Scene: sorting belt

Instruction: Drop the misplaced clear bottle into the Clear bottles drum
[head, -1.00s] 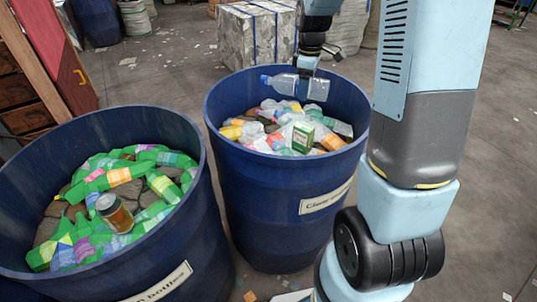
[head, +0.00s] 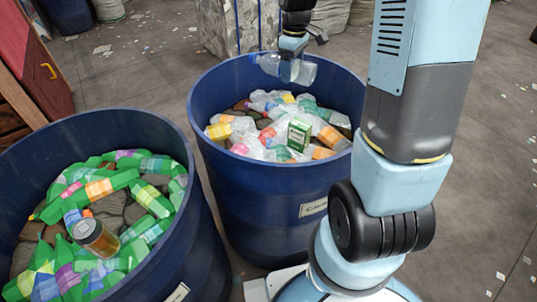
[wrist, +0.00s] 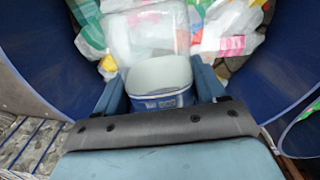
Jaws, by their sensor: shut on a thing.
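The clear bottle (head: 284,68), with a blue cap at its left end, lies sideways in my gripper (head: 291,58). My gripper is shut on it, over the far part of the Clear bottles drum (head: 265,208). In the head view the bottle appears just inside the far rim, above the heap and apart from it. The drum's label is partly cut off by my arm. In the wrist view, my gripper's two fingers (wrist: 160,92) point down at the heap inside the blue drum wall (wrist: 38,45).
A second blue drum (head: 190,235) at the left holds green bottles and an amber jar (head: 96,237). In the clear drum, a green box (head: 299,134) lies among clear bottles and coloured pieces. A baled block (head: 228,25) stands behind. Floor shows at the right.

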